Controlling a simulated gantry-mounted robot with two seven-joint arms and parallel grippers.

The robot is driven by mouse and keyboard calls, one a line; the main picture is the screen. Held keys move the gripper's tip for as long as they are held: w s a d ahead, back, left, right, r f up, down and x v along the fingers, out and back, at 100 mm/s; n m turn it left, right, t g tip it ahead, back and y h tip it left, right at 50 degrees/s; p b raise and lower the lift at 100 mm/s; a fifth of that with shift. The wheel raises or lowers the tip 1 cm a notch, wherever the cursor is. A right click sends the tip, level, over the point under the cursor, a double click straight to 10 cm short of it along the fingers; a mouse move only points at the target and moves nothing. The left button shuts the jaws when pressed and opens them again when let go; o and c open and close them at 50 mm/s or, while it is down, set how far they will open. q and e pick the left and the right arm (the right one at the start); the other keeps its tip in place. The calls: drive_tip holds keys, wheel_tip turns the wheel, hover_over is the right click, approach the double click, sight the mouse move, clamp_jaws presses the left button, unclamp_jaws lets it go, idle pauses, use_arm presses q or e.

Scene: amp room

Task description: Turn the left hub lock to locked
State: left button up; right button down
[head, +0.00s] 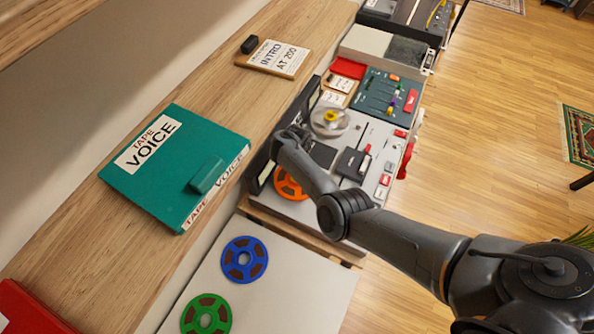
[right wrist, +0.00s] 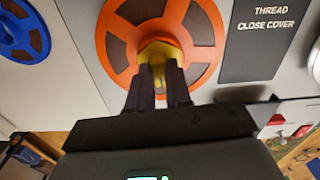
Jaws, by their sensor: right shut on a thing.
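The left hub lock (right wrist: 160,48) is a yellow knob at the centre of the orange reel in the right wrist view. My right gripper (right wrist: 158,78) is shut on this yellow knob, its two dark fingers on either side. The orange reel (right wrist: 118,38) lies flat on the tape machine and partly shows in the head view (head: 290,186) below my right arm. My arm hides the knob and fingertips in the head view. A second hub with a yellow knob (head: 331,115) sits on a clear reel farther back. My left gripper is in neither view.
A panel reading "THREAD CLOSE COVER" (right wrist: 268,42) is beside the orange reel. A blue reel (head: 244,260) and a green reel (head: 206,315) lie on the near surface. A teal "TAPE VOICE" box (head: 175,165) lies on the wooden shelf. A mixer with sliders (head: 385,97) stands behind.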

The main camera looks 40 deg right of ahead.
drive_tip(key=shift+m, duration=0.6)
drive_tip(key=c, duration=1)
unclamp_jaws()
drive_tip(key=shift+c, duration=0.2)
drive_tip(key=shift+r, duration=0.1)
wheel_tip(320, 180, up, 11)
drive_tip(key=p, duration=0.3)
drive_tip(key=shift+f, duration=0.2)
